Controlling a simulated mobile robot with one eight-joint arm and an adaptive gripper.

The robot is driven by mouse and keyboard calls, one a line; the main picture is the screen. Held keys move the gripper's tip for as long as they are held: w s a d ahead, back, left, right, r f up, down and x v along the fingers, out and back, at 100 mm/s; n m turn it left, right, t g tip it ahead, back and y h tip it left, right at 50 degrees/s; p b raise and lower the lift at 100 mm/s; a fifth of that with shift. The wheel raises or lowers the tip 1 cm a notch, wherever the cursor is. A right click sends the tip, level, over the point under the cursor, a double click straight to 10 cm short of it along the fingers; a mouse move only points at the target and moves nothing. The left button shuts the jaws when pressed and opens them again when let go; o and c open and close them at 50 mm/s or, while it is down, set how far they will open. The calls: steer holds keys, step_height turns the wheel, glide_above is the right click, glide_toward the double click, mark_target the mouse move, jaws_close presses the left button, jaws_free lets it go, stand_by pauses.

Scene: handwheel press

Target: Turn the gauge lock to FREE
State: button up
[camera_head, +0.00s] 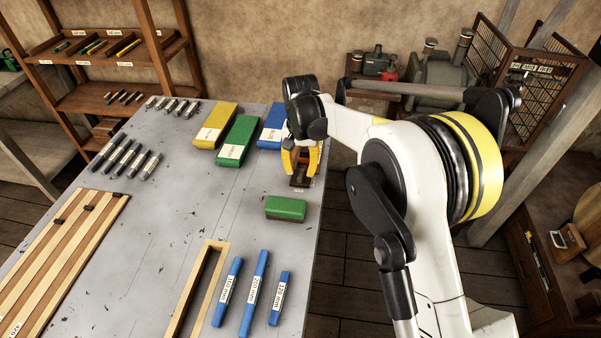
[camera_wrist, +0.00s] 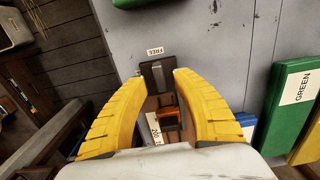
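The gauge lock is a small dark metal fitting (camera_wrist: 156,75) at the table edge, with a lighter strip down its middle. A white FREE label (camera_wrist: 155,50) lies beside its far end in the wrist view. An orange-brown block (camera_wrist: 172,119) shows between my fingers, nearer the wrist. In the head view the fitting (camera_head: 301,181) shows below my gripper (camera_head: 301,168). My gripper also fills the wrist view (camera_wrist: 167,76), its yellow fingers apart on either side of the fitting. I cannot tell whether the fingertips touch it. Part of the fitting is hidden by the fingers.
A green block (camera_head: 286,208) lies close in front of the gripper. Blue bars (camera_head: 254,292) and a wooden frame (camera_head: 196,290) lie nearer. The table's middle is clear.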

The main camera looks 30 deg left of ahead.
mark_target(301, 173)
step_height(301, 173, up, 10)
steer(key=shift+r, duration=0.15)
stand_by(0.4)
steer(key=s+d+r+m+t, duration=0.1)
steer(key=d+r, duration=0.3)
steer(key=d, duration=0.5)
steer(key=s+d+r+t+y+b, duration=0.1)
steer(key=d+r, duration=0.3)
steer(key=d, duration=0.5)
steer(key=d+r+m+t, duration=0.1)
steer(key=d+r, duration=0.2)
steer(key=d, duration=0.7)
steer(key=s+d+f+t+b, duration=0.1)
steer(key=s+d+f+t, duration=0.1)
steer(key=s+d, duration=0.6)
steer(key=s+d+f+m+t+h, duration=0.1)
steer(key=s+d+f+t, duration=0.1)
steer(key=s+d+f, duration=0.3)
steer(key=s+d, duration=0.4)
steer(key=d, duration=0.3)
steer(key=shift+s+d+b, duration=0.2)
steer(key=shift+s+b, duration=0.05)
steer(key=shift+b, duration=0.1)
